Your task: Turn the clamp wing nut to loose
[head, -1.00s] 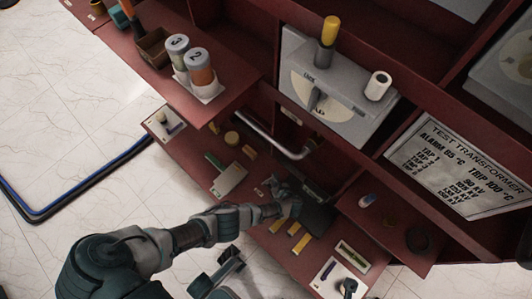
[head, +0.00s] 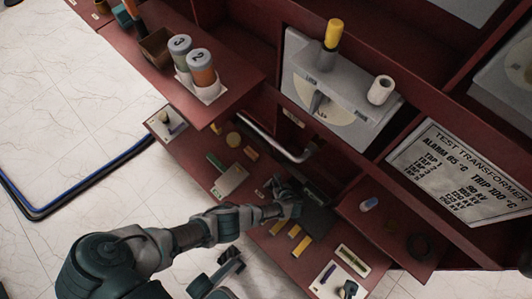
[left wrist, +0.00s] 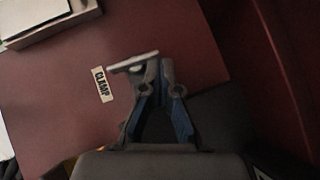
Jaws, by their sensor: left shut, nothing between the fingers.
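My left gripper (head: 291,204) is low over the red shelf, beside a dark grey block, in the head view. In the left wrist view its blue-lined fingers (left wrist: 159,75) come together at the tips, with nothing clearly held between them. A pale grey bar (left wrist: 133,62) lies right at the fingertips; it may be the clamp wing nut, and I cannot tell whether it touches them. A CLAMP label (left wrist: 102,84) is on the red surface to its left. In the head view the gripper hides the wing nut.
A grey curved pipe (head: 285,143) runs behind the gripper. Yellow bars (head: 294,230) and a pale block (head: 231,181) lie on the shelf on either side. A grey box with a dial (head: 330,93) and the TEST TRANSFORMER plate (head: 460,170) stand above.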

